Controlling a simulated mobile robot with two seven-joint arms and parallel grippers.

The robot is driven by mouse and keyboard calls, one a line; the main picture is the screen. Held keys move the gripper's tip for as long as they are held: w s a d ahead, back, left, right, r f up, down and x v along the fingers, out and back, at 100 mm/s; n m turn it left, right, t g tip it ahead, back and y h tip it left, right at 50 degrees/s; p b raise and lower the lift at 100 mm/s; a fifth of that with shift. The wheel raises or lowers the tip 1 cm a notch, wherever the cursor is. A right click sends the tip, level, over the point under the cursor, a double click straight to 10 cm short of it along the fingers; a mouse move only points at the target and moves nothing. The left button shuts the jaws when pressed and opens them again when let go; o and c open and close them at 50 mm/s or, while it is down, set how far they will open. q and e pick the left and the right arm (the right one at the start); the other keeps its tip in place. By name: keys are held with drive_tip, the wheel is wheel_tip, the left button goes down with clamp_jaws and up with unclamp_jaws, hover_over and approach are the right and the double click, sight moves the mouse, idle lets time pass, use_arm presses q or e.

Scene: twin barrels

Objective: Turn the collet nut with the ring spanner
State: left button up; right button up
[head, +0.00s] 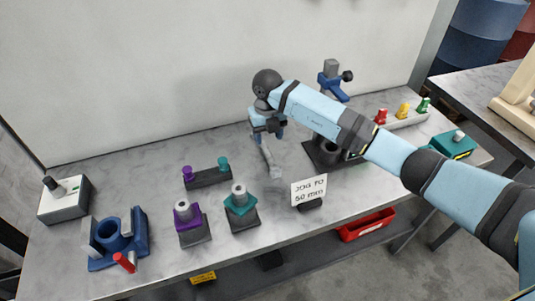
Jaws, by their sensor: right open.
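My right gripper (270,158) hangs down over the middle of the bench, left of a dark square block (322,155) with a dark round ring on top. My right forearm partly covers that block. A pale grey bar shows at the gripper's lower end; I cannot tell whether it is a finger or a tool. The gripper is open. I cannot make out the ring spanner for certain, nor say which part is the collet nut. A purple collared piece (187,214) and a teal collared piece (240,202) stand upright on dark blocks at front centre. My left gripper is out of view.
A sign reading "JOG TO 50 mm" (309,190) stands near the front edge. A blue fixture (113,240) and a white box (63,200) are at left. A small rack (207,178) sits behind the collared pieces. A teal box (454,145) is at right.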

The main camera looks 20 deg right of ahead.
sight(267, 150)
wheel_tip(267, 150, down, 8)
drive_tip(key=shift+w+r+p, duration=0.1)
drive_tip(key=shift+p, duration=0.25)
clamp_jaws()
